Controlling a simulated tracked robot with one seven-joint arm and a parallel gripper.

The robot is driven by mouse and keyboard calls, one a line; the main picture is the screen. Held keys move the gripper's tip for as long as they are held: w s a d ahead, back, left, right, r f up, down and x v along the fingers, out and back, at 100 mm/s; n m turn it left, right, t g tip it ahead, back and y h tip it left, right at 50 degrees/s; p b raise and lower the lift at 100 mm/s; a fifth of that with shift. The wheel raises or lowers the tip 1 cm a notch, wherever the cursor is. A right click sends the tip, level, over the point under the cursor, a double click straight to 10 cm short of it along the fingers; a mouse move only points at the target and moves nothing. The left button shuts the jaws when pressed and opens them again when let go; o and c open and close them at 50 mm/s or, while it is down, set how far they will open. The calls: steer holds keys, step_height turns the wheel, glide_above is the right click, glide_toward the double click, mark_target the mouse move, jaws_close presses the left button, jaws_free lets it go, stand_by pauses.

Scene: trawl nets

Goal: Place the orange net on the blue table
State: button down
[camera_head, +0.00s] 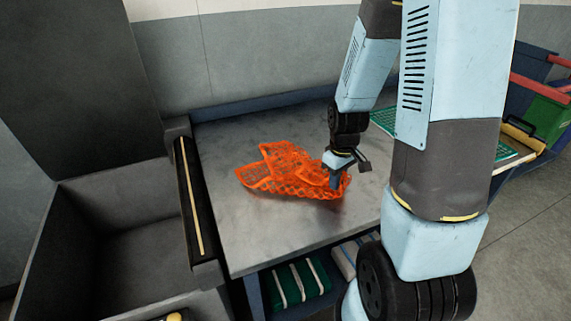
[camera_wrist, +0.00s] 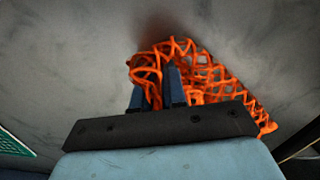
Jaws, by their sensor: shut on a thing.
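The orange net (camera_head: 285,168) is a crumpled open mesh over the grey top of the blue-framed table (camera_head: 270,230). My gripper (camera_head: 336,180) is at the net's right end, pointing down. In the wrist view my gripper (camera_wrist: 160,88) has its two blue fingers shut on part of the orange net (camera_wrist: 215,75), with mesh around and beside them. The rest of the net trails to the right in that view. I cannot tell whether the net touches the table top. My fingers hide a small part of the net.
A deep grey bin (camera_head: 115,225) stands left of the table, with a black rail (camera_head: 190,200) between them. A green mat (camera_head: 385,120) lies at the table's right. Green and white items (camera_head: 297,283) sit on the shelf below. The table's front is clear.

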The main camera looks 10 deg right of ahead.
steer(key=c, duration=0.9)
jaws_free()
steer(key=shift+r, duration=0.1)
